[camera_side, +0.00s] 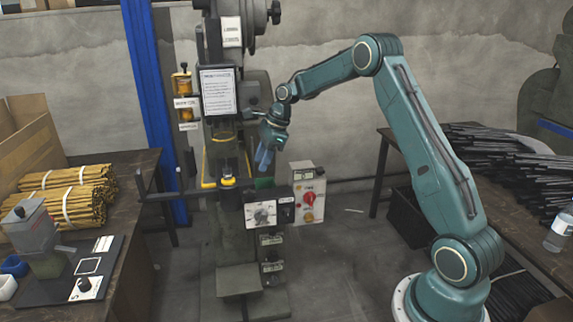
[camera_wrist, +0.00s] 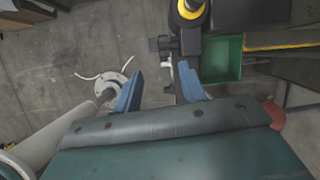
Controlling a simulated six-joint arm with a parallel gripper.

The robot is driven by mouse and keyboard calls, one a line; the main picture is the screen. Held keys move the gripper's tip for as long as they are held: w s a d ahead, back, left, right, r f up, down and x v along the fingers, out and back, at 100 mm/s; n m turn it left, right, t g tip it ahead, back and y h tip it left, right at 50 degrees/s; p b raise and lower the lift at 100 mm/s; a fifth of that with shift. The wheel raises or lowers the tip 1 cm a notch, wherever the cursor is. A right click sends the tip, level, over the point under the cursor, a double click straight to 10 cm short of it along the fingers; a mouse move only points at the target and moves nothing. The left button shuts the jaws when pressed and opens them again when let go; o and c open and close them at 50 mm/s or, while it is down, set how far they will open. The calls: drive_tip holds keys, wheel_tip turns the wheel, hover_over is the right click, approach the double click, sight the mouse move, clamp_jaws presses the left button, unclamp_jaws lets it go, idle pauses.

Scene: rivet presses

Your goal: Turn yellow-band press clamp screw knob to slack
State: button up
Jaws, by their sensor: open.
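The press (camera_side: 222,135) stands in the middle of the side view, with yellow bands (camera_side: 208,168) around its work area. A yellow ring on a black post (camera_wrist: 190,8) shows at the top of the wrist view. Beside it a dark block (camera_wrist: 160,44) sticks out to the left, with a small pale lever below; I cannot tell if this is the clamp screw knob. My gripper (camera_side: 264,160) hangs just right of the press, fingers down. In the wrist view its blue fingers (camera_wrist: 160,88) are apart with nothing held between them.
A green bin (camera_wrist: 221,58) sits right of the fingers.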

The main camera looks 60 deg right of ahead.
drive_tip(key=s+a+r+n+h, duration=0.1)
drive_tip(key=s+a+r+n, duration=1)
drive_tip(key=r, duration=0.3)
drive_tip(key=shift+s+a+t+h, duration=0.3)
drive_tip(key=shift+s, duration=0.25)
idle(0.5)
drive_tip(key=w+d+f+n+y, duration=0.2)
drive_tip(key=w+d+f+n, duration=1)
drive_tip(key=n, duration=1.1)
drive_tip(key=shift+w+d+f+n+g, duration=0.2)
drive_tip(key=shift+d+f+n+g, duration=0.2)
drive_tip(key=shift+f, duration=0.2)
